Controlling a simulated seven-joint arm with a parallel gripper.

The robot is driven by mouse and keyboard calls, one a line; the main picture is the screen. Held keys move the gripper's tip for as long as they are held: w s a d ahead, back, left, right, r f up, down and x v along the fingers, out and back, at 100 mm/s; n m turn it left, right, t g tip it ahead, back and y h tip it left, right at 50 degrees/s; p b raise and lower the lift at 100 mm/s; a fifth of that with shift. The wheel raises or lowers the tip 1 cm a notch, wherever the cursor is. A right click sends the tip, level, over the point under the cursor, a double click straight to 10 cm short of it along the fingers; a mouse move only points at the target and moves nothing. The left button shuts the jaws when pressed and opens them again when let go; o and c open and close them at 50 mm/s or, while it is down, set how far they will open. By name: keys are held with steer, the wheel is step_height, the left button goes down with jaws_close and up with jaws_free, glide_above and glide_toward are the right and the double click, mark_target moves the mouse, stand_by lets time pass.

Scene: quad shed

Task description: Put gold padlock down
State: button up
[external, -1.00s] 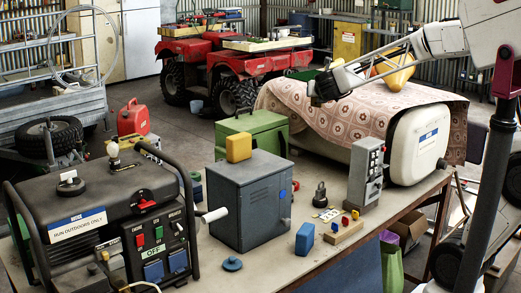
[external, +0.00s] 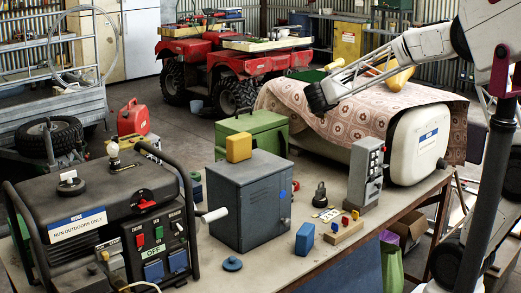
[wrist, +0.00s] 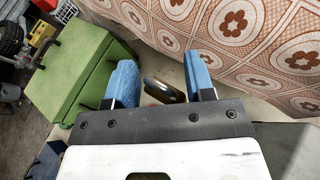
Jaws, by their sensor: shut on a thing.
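My gripper (external: 318,98) is at the left end of the patterned cloth in the external view, above the bench's far side. In the wrist view my gripper (wrist: 161,72) has its two blue fingers apart with a small rounded gold-brown thing between them. This looks like the gold padlock (wrist: 166,91), seen partly and at a slant; its lower part is hidden by the gripper body. The padlock cannot be made out in the external view.
The patterned cloth (external: 350,115) covers a long white tank (external: 419,140) right of my gripper. A green box (external: 255,132) stands to the left. A grey cabinet (external: 250,200), grey switch box (external: 366,172), dark padlock-like thing (external: 320,195) and generator (external: 100,225) stand on the bench.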

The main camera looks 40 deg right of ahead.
step_height(320, 180, down, 25)
steer(key=shift+w, duration=0.1)
steer(key=shift+w+d+f, duration=0.25)
steer(key=shift+w+d, duration=0.4)
steer(key=shift+w, duration=1.9)
steer(key=shift+w+d+f, duration=0.25)
steer(key=shift+w+d, duration=0.4)
steer(key=shift+w, duration=1.95)
steer(key=shift+w+d+f, duration=0.25)
steer(key=shift+w+d, duration=0.4)
steer(key=shift+w, duration=1.9)
steer(key=shift+f, duration=1.75)
steer(key=shift+f, duration=0.1)
steer(key=o, duration=1)
steer(key=shift+c, duration=0.2)
